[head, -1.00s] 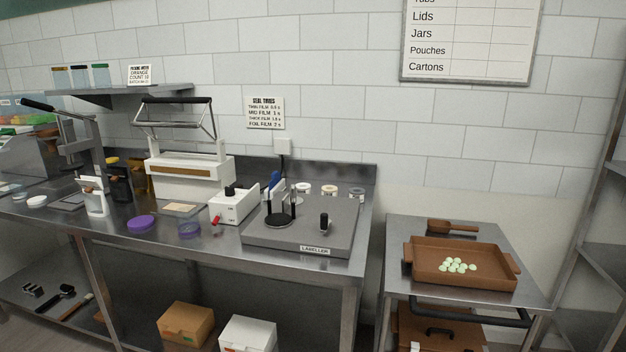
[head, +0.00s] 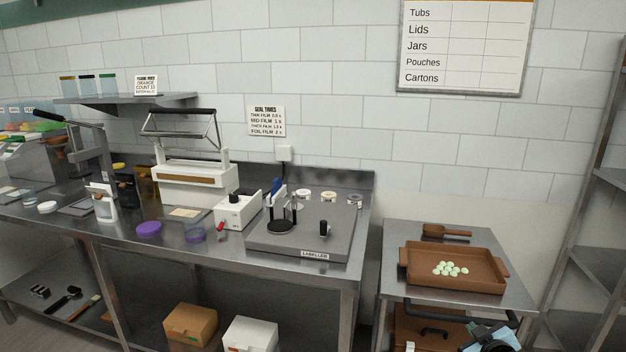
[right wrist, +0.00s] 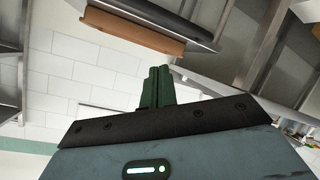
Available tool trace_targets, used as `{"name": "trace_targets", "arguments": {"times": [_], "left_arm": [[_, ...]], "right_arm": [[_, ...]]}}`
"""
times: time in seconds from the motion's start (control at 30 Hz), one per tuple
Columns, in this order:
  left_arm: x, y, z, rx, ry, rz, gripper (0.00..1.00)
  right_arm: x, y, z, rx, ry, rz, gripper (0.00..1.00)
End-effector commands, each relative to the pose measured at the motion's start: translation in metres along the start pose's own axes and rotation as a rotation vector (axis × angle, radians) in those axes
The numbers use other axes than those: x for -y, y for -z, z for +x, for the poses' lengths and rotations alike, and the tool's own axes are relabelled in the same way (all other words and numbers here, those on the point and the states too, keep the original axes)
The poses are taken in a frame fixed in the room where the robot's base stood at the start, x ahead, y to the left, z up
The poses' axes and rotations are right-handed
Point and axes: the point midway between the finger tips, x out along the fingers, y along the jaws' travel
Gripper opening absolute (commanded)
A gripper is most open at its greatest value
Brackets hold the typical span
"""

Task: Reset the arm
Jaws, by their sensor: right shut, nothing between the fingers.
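My right gripper (head: 490,338) shows at the lower right edge of the head view, in front of the cart and below its tray. In the right wrist view its two dark green fingers (right wrist: 157,88) are together, with nothing between them. The right wrist view looks along the gripper at the tiled wall and the undersides of metal surfaces. My left gripper is in neither view.
A steel cart (head: 398,234) holds a brown tray (head: 420,276) of pale green gummies and a brown scoop (head: 446,231). Its dark handle (head: 437,313) is close to my right gripper. The labeller (head: 330,247) stands on the bench to the left. A metal rack (head: 590,215) stands at right.

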Motion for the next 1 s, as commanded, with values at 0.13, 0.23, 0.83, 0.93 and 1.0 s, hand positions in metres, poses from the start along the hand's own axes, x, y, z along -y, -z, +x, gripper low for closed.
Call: {"name": "trace_targets", "arguments": {"times": [0.13,0.23,0.83,0.93,1.0], "left_arm": [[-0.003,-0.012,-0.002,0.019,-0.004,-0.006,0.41],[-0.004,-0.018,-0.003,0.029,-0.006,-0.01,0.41],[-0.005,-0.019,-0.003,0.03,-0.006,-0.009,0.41],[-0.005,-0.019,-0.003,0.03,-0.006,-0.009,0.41],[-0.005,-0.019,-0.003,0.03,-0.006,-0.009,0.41]], "right_arm": [[-0.009,0.015,-0.001,-0.08,-0.044,0.119,0.0],[-0.014,0.024,-0.002,-0.133,-0.061,0.193,0.0],[0.171,-0.119,-0.121,0.035,0.178,0.265,0.0],[0.206,-0.145,-0.162,0.081,0.227,0.29,0.0],[0.227,-0.161,-0.193,0.114,0.258,0.309,0.0]]}}
